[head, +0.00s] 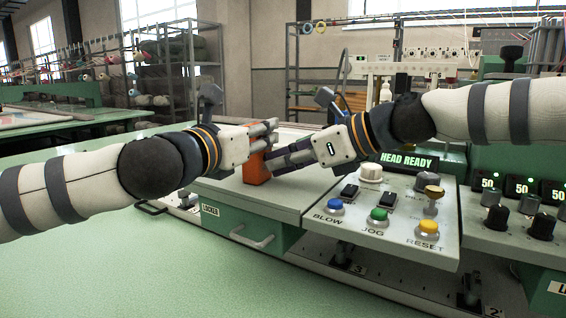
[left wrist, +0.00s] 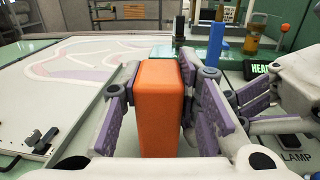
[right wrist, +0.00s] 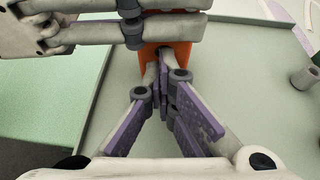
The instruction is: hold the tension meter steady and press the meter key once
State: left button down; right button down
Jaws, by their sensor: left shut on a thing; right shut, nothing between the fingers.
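The tension meter is an orange block (head: 256,170) standing upright on the grey top of the green machine. It also shows in the left wrist view (left wrist: 161,105), between the purple-padded fingers. My left gripper (head: 268,140) is shut on it from the left. My right gripper (head: 275,160) is shut and empty, coming in from the right with its fingertips at the meter. In the right wrist view its closed fingertips (right wrist: 163,62) reach the orange body (right wrist: 180,52), and I cannot tell whether they touch. The meter key is hidden by the fingers.
A tilted control panel (head: 400,225) with blue, green and yellow buttons lies below my right gripper. A "HEAD READY" display (head: 407,162) stands behind it. Knobs and readouts (head: 520,200) are at the right. The green surface at front left (head: 150,270) is clear.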

pick_arm(q)
jog(key=shift+s+d, duration=0.15)
pick_arm(e)
jog(key=s+d, duration=0.1)
jog(key=d, duration=0.2)
jog(key=shift+s+f, duration=0.15)
jog(key=shift+s, duration=0.25)
jog(key=v, duration=1)
jog(key=shift+s+d+f, duration=0.1)
jog(key=shift+s+d, duration=0.1)
pick_arm(q)
jog(key=c, duration=1.1)
grip_release()
